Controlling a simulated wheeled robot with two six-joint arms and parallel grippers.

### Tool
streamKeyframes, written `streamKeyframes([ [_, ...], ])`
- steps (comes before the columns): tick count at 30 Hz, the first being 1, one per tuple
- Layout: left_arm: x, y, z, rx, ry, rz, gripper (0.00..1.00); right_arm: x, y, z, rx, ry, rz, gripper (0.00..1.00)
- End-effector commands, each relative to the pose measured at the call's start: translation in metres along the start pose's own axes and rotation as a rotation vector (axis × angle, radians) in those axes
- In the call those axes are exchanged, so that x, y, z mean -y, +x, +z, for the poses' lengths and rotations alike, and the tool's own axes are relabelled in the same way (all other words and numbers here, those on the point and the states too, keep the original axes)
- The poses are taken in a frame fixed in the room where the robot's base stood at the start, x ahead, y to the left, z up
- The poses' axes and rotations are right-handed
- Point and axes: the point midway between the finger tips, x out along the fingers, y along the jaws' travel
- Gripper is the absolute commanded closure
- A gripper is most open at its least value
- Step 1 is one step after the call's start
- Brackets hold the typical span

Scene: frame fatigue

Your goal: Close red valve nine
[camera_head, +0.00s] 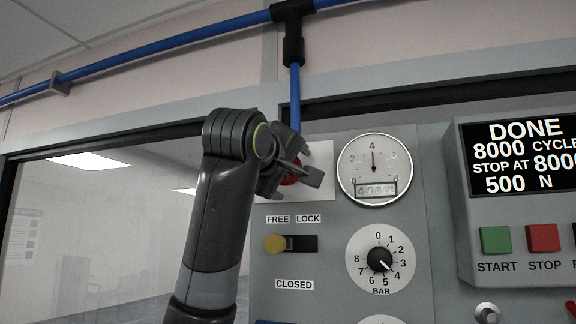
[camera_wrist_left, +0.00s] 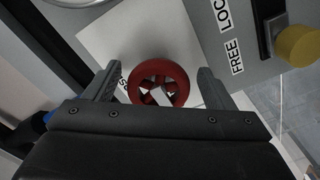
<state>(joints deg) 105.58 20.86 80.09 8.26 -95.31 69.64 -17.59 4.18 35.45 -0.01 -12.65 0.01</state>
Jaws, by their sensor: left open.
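The red valve (camera_wrist_left: 158,67) is a small red handwheel with spokes on a white plate (camera_wrist_left: 120,42). In the wrist view it lies between the two fingers of my left gripper (camera_wrist_left: 158,78), with a gap visible on each side. In the head view only a bit of the red valve (camera_head: 292,179) shows behind my left gripper (camera_head: 306,164), which is open in front of it. I cannot tell whether a finger touches the wheel. Lettering on the plate is mostly hidden, and I cannot read a number nine. My right gripper is not in view.
A blue pipe (camera_head: 295,95) runs down above the valve. A gauge (camera_head: 374,169), a yellow-knobbed slider (camera_head: 275,243) under FREE and LOCK labels, a black BAR dial (camera_head: 380,260) and a DONE display box (camera_head: 520,150) with START and STOP buttons surround it. A window is left.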

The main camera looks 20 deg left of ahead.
Motion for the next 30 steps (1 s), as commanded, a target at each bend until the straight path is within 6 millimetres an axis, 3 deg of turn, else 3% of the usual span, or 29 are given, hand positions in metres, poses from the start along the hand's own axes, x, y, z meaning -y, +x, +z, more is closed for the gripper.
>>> streamKeyframes([
  [6, 0.0, 0.0, 0.0, 0.0, 0.0, 0.0, 0.26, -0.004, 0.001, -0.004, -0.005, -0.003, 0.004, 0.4],
  [16, 0.0, 0.0, 0.0, 0.0, 0.0, 0.0, 0.68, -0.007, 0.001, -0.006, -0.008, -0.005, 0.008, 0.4],
  [30, 0.002, -0.001, 0.0, -0.002, 0.125, 0.001, 0.68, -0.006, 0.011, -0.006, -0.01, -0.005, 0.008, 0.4],
])
